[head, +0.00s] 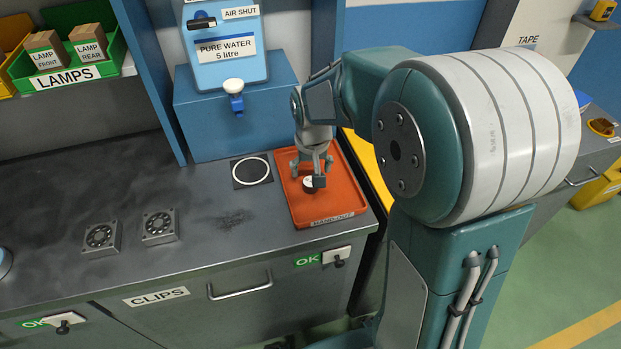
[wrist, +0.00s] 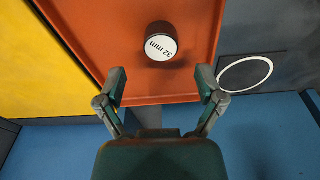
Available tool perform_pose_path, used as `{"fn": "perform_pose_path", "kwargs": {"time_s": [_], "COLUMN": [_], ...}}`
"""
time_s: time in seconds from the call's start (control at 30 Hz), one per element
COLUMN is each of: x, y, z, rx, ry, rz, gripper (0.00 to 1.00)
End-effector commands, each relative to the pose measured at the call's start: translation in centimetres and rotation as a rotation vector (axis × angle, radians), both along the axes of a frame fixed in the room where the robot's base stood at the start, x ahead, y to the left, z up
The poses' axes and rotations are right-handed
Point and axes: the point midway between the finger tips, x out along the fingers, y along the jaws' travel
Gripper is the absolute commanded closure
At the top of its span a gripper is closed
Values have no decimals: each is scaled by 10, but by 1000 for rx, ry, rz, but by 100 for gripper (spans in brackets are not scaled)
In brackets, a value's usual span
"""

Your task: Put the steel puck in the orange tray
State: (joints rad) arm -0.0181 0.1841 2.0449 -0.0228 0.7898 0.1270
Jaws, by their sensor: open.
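The orange tray (head: 334,208), labelled HAND-OUT, lies on the grey bench in the head view. A small dark puck with a white top stands upright inside the tray; in the wrist view the puck (wrist: 161,46) reads 32 mm. Its dark side matches a steel puck, though the material is hard to tell. The tray (wrist: 90,30) also fills the upper middle of the wrist view. My gripper (head: 312,178) is above the tray, its fingers spread. In the wrist view my gripper (wrist: 162,87) is open and empty, with the puck beyond its fingertips, apart from them.
A dark square with a white ring (head: 251,171) lies left of the tray. A blue water container (head: 224,45) stands on a blue box behind. Two square fittings (head: 160,227) sit on the bench at left.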

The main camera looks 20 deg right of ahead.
Motion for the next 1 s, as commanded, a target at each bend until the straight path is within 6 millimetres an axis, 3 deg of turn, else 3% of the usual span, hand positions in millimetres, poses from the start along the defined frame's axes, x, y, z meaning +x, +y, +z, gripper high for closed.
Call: {"fn": "perform_pose_path", "kwargs": {"time_s": [0.23,0.57,0.8,1.0], "x": [-6,-18,-78,-132], "y": [1,1,-2,-4], "z": [50,80,115,130], "rx": [1,1,1,-3], "ry": [-3,-17,-129,-229], "rz": [0,4,32,57], "gripper": [13,13,13,13]}}
